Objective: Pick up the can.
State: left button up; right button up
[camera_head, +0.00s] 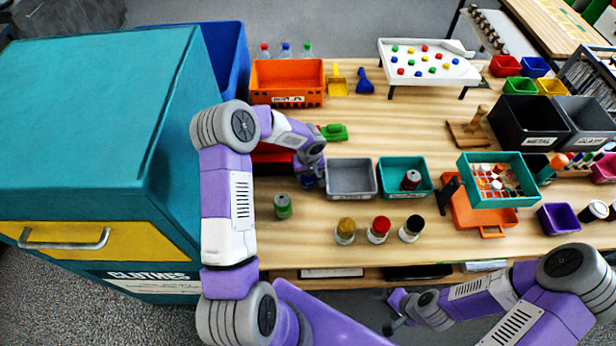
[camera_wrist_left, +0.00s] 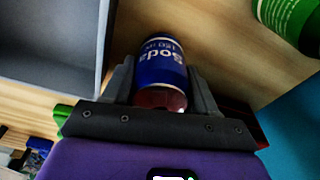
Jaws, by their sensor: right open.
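A soda can (camera_wrist_left: 163,70) with a blue label and a red end lies between the two grey fingers of my left gripper (camera_wrist_left: 162,85) in the left wrist view. The fingers are against its sides, shut on it. In the head view my left gripper (camera_head: 308,178) is low over the table, just left of the grey bin, and the arm largely hides the can. A green can (camera_head: 282,206) stands nearer the front edge; it also shows in the left wrist view (camera_wrist_left: 288,20). My right gripper (camera_head: 397,312) is open and empty, in front of the table.
A grey bin (camera_head: 351,191) and a teal bin (camera_head: 426,191) holding a can stand close to the right. Several jars, including a red-lidded jar (camera_head: 379,229), stand in front. A teal clothes box (camera_head: 75,130) is at left, an orange crate (camera_head: 286,98) behind.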

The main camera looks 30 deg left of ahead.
pick_arm(q)
jog(key=c, duration=0.5)
jog(key=shift+o, duration=0.2)
